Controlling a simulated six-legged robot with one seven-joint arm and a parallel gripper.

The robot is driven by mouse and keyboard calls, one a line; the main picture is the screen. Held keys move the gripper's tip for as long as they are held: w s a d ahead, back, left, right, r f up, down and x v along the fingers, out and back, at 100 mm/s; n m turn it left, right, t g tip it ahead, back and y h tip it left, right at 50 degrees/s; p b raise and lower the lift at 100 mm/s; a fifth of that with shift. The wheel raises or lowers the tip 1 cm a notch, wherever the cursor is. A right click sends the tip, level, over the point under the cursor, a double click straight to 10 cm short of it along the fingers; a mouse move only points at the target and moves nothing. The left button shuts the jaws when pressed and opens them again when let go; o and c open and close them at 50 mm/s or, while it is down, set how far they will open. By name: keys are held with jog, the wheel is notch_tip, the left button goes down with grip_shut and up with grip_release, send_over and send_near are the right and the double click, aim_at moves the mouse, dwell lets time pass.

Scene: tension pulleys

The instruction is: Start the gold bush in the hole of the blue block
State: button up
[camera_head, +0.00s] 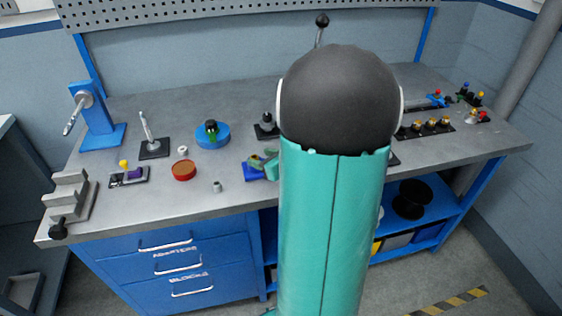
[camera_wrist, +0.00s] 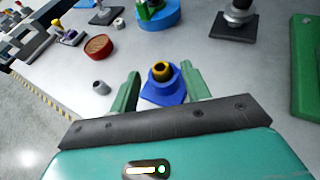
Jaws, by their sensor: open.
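The blue block (camera_wrist: 163,93) sits on the grey bench, between and just beyond my fingers in the wrist view. The gold bush (camera_wrist: 161,70) stands on top of it at its hole, with a dark bore facing up. It looks about upright; how deep it sits I cannot tell. My gripper (camera_wrist: 158,88) is open, one green finger on each side of the bush, with a gap visible on both sides. In the head view the blue block (camera_head: 253,172) shows left of my arm, partly hidden by the gripper.
A grey bush (camera_wrist: 100,87) and a red round dish (camera_wrist: 98,46) stand to the left. A blue round base (camera_wrist: 158,15) and a dark-based post (camera_wrist: 237,18) stand behind. A green plate (camera_wrist: 307,65) lies at right. The bench's front edge (camera_head: 160,231) is near.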

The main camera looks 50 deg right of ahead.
jog(key=v, duration=1.1)
jog(key=shift+s, duration=0.1)
jog(key=w+a+r+n+g+y, duration=0.2)
jog(key=a+n+g+y, duration=0.1)
jog(key=a+n, duration=0.7)
jog(key=w+a+r+n+g+y, duration=0.1)
jog(key=a+n+g+y, duration=0.2)
jog(key=a+n, duration=0.6)
jog(key=s+a+r+n+g+h, duration=0.1)
jog(key=s+a+r+n+h, duration=0.1)
jog(key=a+n, duration=0.3)
jog(key=s+a+r+n+h, duration=0.3)
jog(key=a+n, duration=0.3)
jog(key=n, duration=0.6)
jog(key=shift+s+r+n+g, duration=0.2)
jog(key=shift+r+n+g, duration=0.1)
jog(key=shift+g, duration=0.1)
